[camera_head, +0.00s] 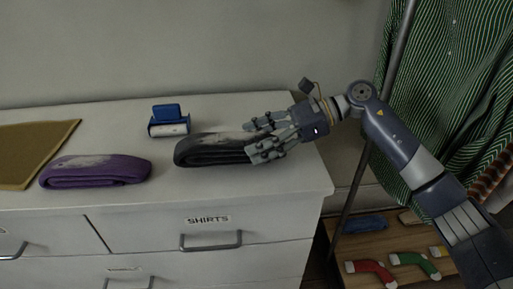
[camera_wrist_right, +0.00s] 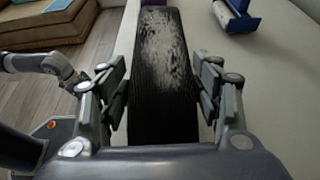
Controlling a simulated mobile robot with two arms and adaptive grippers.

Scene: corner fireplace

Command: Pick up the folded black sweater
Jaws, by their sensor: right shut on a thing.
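The folded black sweater (camera_head: 212,150) lies on the white dresser top, with a pale, lint-like patch on its upper side. My right gripper (camera_head: 259,141) reaches in from the right, its fingers on either side of the sweater's right end. In the right wrist view the sweater (camera_wrist_right: 163,75) runs between the fingers of my right gripper (camera_wrist_right: 166,100), which is shut on it. In the head view the sweater appears to rest on the dresser. My left gripper is not in the head view.
A blue lint roller (camera_head: 168,122) stands behind the sweater. A folded purple sweater (camera_head: 96,171) and a mustard cloth (camera_head: 30,152) lie to the left. The dresser (camera_head: 300,190) has a drawer labelled SHIRTS. A striped shirt (camera_head: 445,90) hangs at right above a low shelf (camera_head: 380,243) holding socks.

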